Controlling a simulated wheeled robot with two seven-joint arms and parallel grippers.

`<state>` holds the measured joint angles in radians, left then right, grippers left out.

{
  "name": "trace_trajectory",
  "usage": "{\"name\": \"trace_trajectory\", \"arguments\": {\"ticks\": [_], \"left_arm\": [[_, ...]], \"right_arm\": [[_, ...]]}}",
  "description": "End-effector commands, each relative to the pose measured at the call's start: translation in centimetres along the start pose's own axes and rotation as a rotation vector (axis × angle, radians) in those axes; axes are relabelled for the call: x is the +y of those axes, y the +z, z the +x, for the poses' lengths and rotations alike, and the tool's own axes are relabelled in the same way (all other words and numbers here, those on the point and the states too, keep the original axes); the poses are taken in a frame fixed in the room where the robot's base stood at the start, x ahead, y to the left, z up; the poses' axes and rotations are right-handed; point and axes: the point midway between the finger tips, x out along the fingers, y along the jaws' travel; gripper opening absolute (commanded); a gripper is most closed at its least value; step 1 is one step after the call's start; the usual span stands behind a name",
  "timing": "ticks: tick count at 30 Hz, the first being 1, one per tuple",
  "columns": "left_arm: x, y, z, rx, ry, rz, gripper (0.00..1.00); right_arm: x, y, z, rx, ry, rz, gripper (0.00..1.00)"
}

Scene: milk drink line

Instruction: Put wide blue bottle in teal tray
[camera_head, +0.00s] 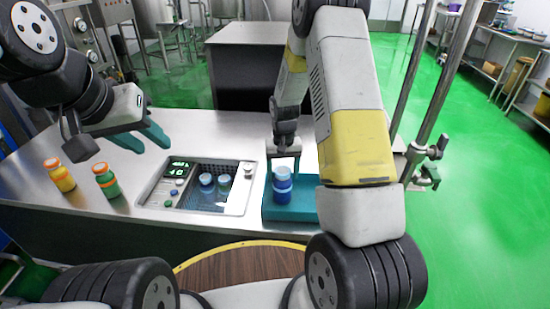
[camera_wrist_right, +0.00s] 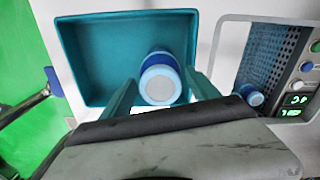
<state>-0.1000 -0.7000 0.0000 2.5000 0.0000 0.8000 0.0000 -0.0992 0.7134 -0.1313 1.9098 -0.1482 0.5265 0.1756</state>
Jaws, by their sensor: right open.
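The wide blue bottle (camera_head: 282,187), with a paler blue top, stands upright in the teal tray (camera_head: 291,214). In the right wrist view the bottle (camera_wrist_right: 161,80) is seen from above, near the tray's (camera_wrist_right: 78,60) edge closest to my gripper. My right gripper (camera_head: 283,150) is over the tray at the bottle. Its teal fingers (camera_wrist_right: 160,92) are spread, one on each side of the bottle, with small gaps showing. My left gripper (camera_head: 141,138) is empty above the counter at the left, its two teal fingers apart.
Left of the tray is a panel unit (camera_head: 243,188) with a green display and a recess holding two blue-topped bottles (camera_head: 207,182). An orange-yellow bottle (camera_head: 60,176) and a green bottle (camera_head: 107,182) with orange caps stand at the counter's left. Metal posts (camera_head: 432,100) rise at right.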

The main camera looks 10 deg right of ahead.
Motion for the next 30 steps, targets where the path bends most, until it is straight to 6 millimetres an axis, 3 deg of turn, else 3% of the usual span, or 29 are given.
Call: {"name": "trace_trajectory", "arguments": {"ticks": [5,15,25,30], "left_arm": [[0.0,0.0,0.0,0.0,0.0,0.0,0.36],[0.0,0.0,0.0,0.0,0.0,0.0,0.36],[0.0,0.0,0.0,0.0,0.0,0.0,0.36],[0.0,0.0,0.0,0.0,0.0,0.0,0.36]], "right_arm": [[-0.1,-0.1,-2.1,0.005,-0.001,0.0,0.7],[0.0,-0.1,-9.3,0.006,-0.001,0.0,0.7],[0.0,0.4,-13.3,0.015,-0.008,0.0,0.7],[0.1,2.9,-19.0,0.095,-0.054,-0.006,0.7]]}}
